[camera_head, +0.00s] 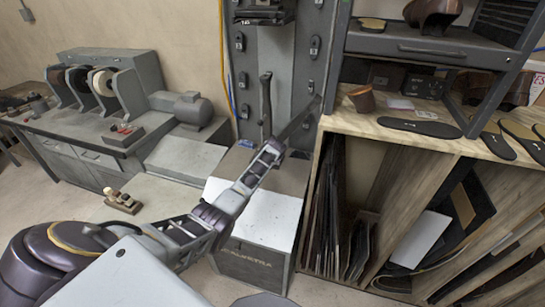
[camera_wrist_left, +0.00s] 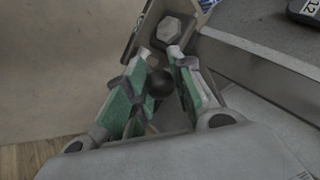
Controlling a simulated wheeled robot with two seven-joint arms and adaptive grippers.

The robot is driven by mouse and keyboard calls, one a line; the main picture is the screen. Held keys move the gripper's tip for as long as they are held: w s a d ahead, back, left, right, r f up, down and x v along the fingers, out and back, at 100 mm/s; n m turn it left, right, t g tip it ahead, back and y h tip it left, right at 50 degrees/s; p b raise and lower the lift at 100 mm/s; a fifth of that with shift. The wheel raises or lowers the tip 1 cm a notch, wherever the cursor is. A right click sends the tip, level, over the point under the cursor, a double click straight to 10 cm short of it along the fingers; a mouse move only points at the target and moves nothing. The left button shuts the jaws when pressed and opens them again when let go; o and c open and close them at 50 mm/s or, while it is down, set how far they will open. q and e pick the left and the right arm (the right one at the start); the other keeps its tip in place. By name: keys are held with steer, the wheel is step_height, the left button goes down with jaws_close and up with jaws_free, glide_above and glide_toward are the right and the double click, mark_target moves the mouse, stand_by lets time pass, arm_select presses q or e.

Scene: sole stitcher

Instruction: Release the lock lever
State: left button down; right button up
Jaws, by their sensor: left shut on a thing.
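My left gripper (camera_head: 272,148) reaches up from the lower left to the front of the grey machine. In the left wrist view its green-padded fingers (camera_wrist_left: 160,72) are closed around a dark round knob (camera_wrist_left: 160,84), which I take as the end of the lock lever. A grey bar (camera_head: 301,118) slants up and right from the fingertips in the head view; it seems to be that lever. A grey plate with a hex bolt (camera_wrist_left: 169,29) shows just beyond the fingers. The knob is hidden by the fingers in the head view. My right gripper is not in view.
A dark upright handle (camera_head: 266,98) stands on the machine just above the gripper. A white-topped box (camera_head: 262,215) lies below the arm. A wooden shelf (camera_head: 385,125) with soles is close on the right. A bench with grinding wheels (camera_head: 102,82) stands at left.

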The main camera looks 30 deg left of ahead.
arm_select(q)
steer(key=c, duration=1.2)
jaws_free()
steer(key=shift+w+a+r, duration=0.3)
steer(key=shift+a+r, duration=0.05)
steer(key=shift+r, duration=0.2)
steer(key=shift+o, duration=0.2)
steer(key=shift+f, duration=0.15)
steer(key=shift+d+f, duration=0.1)
steer(key=shift+d, duration=0.1)
steer(key=shift+s+d+f, duration=0.1)
steer(key=shift+d+f, duration=0.05)
steer(key=shift+d+f, duration=0.1)
steer(key=shift+d, duration=0.05)
steer(key=shift+s+r, duration=0.15)
steer(key=shift+r, duration=0.05)
steer(key=v, duration=1.1)
steer(key=shift+d, duration=0.25)
steer(key=shift+r, duration=0.15)
